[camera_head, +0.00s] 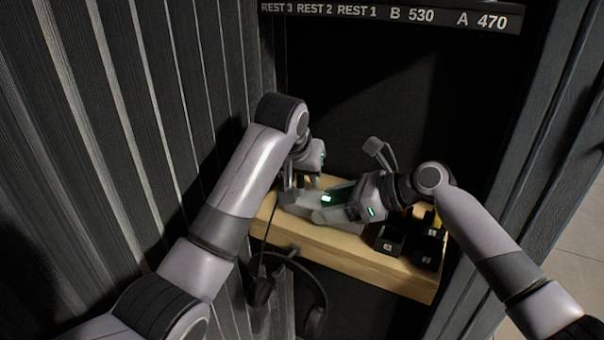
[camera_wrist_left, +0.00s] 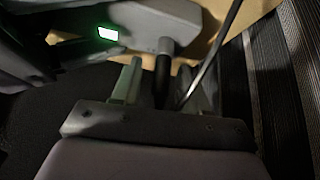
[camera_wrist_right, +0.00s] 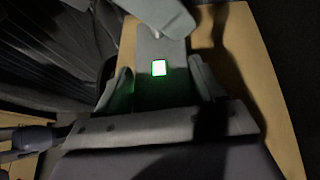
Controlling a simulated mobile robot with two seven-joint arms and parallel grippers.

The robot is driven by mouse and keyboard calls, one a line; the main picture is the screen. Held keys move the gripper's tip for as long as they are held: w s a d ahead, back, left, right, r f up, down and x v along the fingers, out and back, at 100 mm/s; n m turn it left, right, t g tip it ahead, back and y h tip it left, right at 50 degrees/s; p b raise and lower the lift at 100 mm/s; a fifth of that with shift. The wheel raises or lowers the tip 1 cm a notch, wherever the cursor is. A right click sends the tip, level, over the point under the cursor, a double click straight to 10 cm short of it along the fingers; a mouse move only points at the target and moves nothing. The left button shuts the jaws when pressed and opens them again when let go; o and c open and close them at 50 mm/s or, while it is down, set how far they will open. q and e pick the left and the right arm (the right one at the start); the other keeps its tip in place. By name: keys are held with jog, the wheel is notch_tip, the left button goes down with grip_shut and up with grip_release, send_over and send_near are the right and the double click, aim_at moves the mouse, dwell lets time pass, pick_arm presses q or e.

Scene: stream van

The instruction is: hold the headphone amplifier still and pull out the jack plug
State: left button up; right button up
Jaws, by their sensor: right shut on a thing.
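The headphone amplifier (camera_head: 326,198) is a pale grey box with a lit green-edged display, lying on the wooden shelf. In the right wrist view the amplifier (camera_wrist_right: 158,45) sits between the fingers of my right gripper (camera_wrist_right: 162,85), which is shut on it. The black jack plug (camera_wrist_left: 163,75) sits in the amplifier's end in the left wrist view. My left gripper (camera_wrist_left: 165,88) is open, with a finger on each side of the plug and visible gaps. In the head view the left gripper (camera_head: 303,184) is at the amplifier's left end and hides the plug.
The wooden shelf (camera_head: 385,272) has black bins (camera_head: 390,241) at its right end. Black headphones (camera_head: 290,290) hang below its front edge. A dark cable (camera_wrist_left: 215,50) runs close beside my left gripper. A ribbed wall (camera_head: 150,90) stands close on the left.

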pick_arm(q)
grip_shut()
pick_arm(e)
jog(key=shift+s+f, duration=0.1)
jog(key=shift+f, duration=0.35)
pick_arm(q)
jog(key=shift+r, duration=0.5)
pick_arm(e)
jog(key=shift+d, duration=0.1)
pick_arm(q)
jog(key=shift+r, duration=1.2)
notch_tip(320, 180, up, 3)
jog(key=shift+f, duration=0.1)
